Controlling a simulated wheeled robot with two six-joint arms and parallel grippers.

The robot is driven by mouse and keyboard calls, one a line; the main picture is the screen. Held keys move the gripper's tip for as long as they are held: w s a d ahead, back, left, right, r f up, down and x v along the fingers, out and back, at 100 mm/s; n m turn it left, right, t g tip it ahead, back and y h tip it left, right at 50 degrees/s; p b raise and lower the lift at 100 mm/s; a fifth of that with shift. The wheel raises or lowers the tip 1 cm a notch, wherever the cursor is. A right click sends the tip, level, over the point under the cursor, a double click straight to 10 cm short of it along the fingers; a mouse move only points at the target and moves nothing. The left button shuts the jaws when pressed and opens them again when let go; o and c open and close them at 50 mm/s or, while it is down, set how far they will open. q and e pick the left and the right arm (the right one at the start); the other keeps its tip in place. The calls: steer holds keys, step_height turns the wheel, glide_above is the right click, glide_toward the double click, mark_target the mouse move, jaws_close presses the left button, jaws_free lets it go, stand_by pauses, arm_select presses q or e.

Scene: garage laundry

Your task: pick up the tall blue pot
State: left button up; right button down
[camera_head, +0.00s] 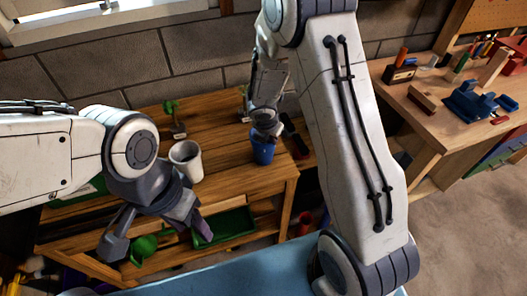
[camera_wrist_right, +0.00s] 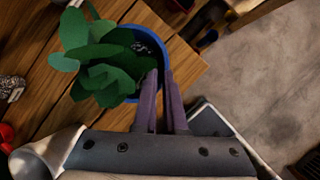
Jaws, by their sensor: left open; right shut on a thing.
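The tall blue pot (camera_head: 263,152) stands upright near the right end of the wooden bench (camera_head: 222,158). My right gripper (camera_head: 266,130) is over the pot's top, its fingers shut on the rim. In the right wrist view, the blue rim (camera_wrist_right: 187,62) curves around the closed fingers (camera_wrist_right: 160,88). Green leaves (camera_wrist_right: 95,65) cover the left of the rim there; whether they grow from this pot I cannot tell. My left gripper (camera_head: 155,232) is open and empty, in front of the bench at the left.
A white pot (camera_head: 187,162) stands left of the blue one. A small plant (camera_head: 173,118) is at the back. A green tray (camera_head: 230,228) and a green watering can (camera_head: 143,250) are low in front. A workbench with a blue vise (camera_head: 478,103) is at right.

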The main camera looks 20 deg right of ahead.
steer(key=shift+s+f, duration=0.2)
steer(key=shift+s, duration=0.05)
